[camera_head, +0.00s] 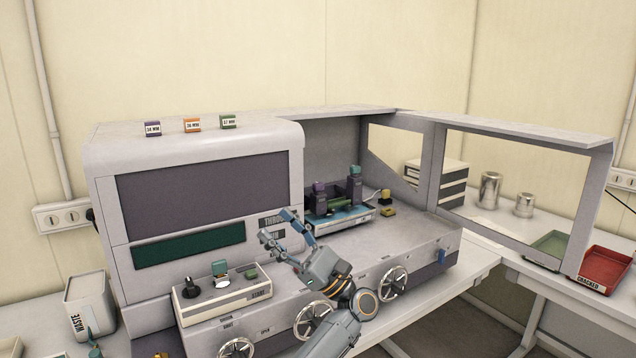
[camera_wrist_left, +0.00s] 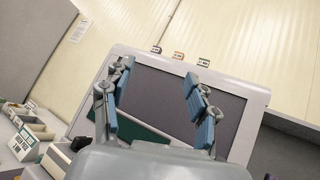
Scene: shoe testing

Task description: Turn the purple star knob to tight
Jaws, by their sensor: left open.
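A small purple knob (camera_head: 318,187) tops a dark post on the blue fixture inside the machine's open bay in the head view. It is too small to make out its star shape or its setting. A second post beside it has a green-teal top (camera_head: 355,170). My left gripper (camera_head: 277,226) is open and empty, in front of the machine, to the left of and lower than the purple knob in the picture. In the left wrist view my open fingers (camera_wrist_left: 158,72) point at the machine's dark panel, and the knob is not seen there.
The machine (camera_head: 200,137) has several handwheels (camera_head: 393,282) along its front and a control box (camera_head: 222,297) at front left. An open windowed door (camera_head: 440,165) stands to the right of the bay. A red tray (camera_head: 606,268) and metal cans (camera_head: 489,190) are on the right bench.

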